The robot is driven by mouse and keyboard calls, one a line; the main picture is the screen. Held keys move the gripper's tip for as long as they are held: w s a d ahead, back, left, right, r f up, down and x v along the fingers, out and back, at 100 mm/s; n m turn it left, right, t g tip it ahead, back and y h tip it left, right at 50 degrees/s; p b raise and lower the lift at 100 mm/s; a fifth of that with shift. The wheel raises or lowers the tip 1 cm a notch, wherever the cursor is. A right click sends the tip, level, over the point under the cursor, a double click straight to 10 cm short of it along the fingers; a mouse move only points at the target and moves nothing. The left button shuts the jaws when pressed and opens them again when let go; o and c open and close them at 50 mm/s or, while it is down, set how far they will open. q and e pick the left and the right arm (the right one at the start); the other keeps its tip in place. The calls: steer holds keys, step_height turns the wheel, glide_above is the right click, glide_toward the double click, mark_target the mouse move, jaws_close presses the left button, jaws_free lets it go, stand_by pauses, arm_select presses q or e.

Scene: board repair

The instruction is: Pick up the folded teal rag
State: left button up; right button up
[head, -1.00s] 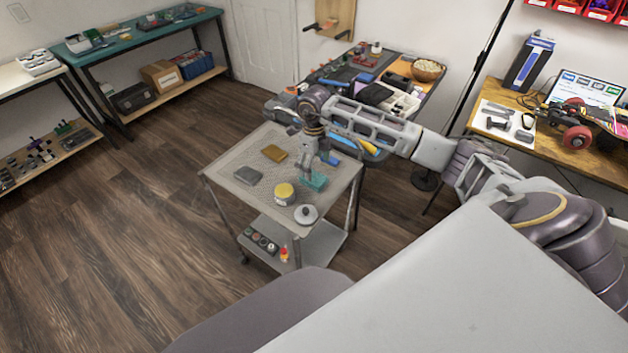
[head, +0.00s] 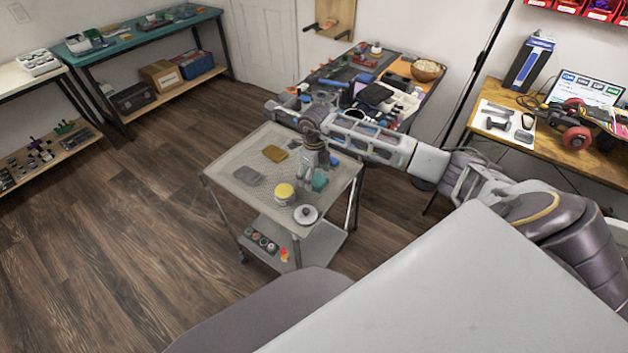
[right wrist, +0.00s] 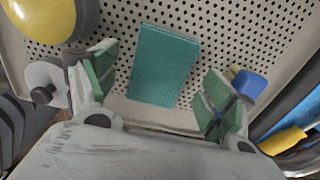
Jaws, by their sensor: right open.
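The folded teal rag (head: 320,181) lies on the perforated top of the small grey cart (head: 234,164), near its right side. In the right wrist view the rag (right wrist: 163,65) is a flat teal rectangle ahead of and between the fingers. My right gripper (head: 312,186) is just above the cart top, pointing down and partly hiding the rag. In the right wrist view the right gripper (right wrist: 160,88) is open, with one finger on each side of the rag and nothing held. My left gripper is not in view.
On the cart top, a yellow-lidded jar (head: 285,193) and a grey round knobbed piece (head: 306,214) stand near the rag. A blue item (right wrist: 248,84) lies beside the right finger. Brown (head: 275,153) and grey (head: 247,175) folded pieces lie further left.

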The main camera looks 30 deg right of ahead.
steer(key=shift+f, duration=0.2)
stand_by(0.3)
steer(key=c, duration=0.9)
